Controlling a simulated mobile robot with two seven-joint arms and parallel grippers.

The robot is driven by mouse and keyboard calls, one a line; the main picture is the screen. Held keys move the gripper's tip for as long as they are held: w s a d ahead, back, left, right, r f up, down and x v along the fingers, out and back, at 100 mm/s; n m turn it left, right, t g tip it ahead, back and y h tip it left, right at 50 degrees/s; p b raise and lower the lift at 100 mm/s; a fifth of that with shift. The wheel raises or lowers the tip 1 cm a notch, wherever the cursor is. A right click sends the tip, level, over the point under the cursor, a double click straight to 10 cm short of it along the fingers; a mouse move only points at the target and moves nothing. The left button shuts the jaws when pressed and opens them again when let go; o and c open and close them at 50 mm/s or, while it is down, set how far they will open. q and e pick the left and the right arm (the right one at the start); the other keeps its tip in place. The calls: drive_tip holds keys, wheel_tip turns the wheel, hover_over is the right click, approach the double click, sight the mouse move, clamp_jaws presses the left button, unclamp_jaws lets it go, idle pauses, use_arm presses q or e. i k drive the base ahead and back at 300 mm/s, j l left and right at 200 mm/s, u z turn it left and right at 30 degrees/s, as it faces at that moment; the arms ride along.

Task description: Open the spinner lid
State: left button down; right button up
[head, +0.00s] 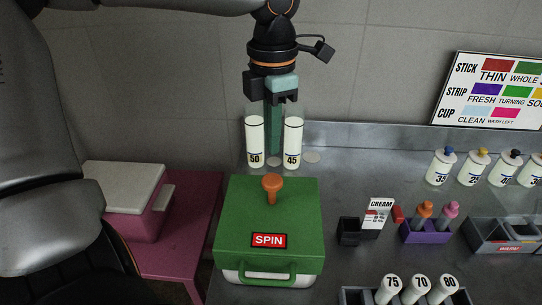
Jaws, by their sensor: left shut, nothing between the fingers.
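The spinner (246,277) is a box with a pale lower body and a green lid (240,208), standing on the metal counter. The lid is down on the box. It has an orange knob (272,186) on top, a red SPIN label (269,241) and a green handle (266,270) at the front. My left gripper (275,150) points down behind the lid, near the two white tubes. Its fingers are shut and empty, apart from the knob and the handle. My right gripper is not in view.
White tubes marked 50 (255,148) and 45 (294,148) stand behind the spinner, close to my left gripper. A pink box with a pale lid (122,188) sits at left. A CREAM card (379,214), a purple holder (426,233) and several bottles occupy the right.

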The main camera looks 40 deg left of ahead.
sight(286, 236)
drive_tip(key=k+l, duration=0.75)
drive_tip(key=l, duration=0.2)
